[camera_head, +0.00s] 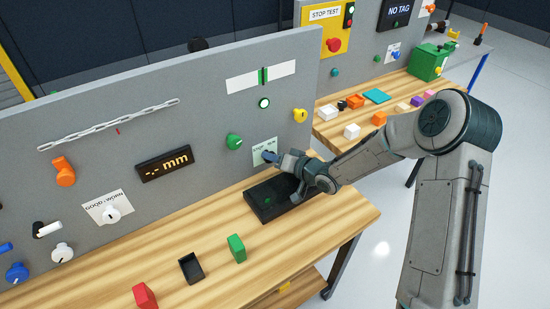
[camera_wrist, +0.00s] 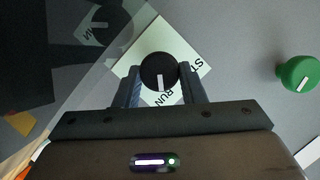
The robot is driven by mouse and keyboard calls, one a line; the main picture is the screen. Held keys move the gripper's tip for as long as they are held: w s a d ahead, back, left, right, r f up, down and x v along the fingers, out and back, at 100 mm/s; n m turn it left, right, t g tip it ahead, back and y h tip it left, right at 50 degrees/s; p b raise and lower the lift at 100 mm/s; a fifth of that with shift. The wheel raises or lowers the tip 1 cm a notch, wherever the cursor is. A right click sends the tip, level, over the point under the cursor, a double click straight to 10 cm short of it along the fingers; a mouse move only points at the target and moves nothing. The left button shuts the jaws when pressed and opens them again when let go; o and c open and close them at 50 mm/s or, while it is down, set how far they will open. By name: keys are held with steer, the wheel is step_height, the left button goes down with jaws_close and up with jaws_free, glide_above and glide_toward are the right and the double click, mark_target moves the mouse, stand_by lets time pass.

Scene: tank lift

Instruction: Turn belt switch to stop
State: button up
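The belt switch is a round black knob (camera_wrist: 158,72) with a white pointer line, on a white label (camera_wrist: 152,38) on the grey panel. In the wrist view "ST" and "RUN" are readable, the rest is covered; the pointer line is at the knob's lower edge, on the RUN side. My gripper (camera_wrist: 158,78) has one finger on each side of the knob, with thin gaps visible, so it looks open around it. In the head view my gripper (camera_head: 278,158) is at the panel's lower right and mostly hides the knob; the label (camera_head: 262,149) shows behind it.
A green knob (camera_head: 234,142) is left of the switch, a yellow knob (camera_head: 300,115) above right. A black tray (camera_head: 262,208) lies on the table under my gripper. Green (camera_head: 236,248) and red (camera_head: 145,296) blocks stand nearer the front.

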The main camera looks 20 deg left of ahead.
steer(key=shift+c, duration=1.4)
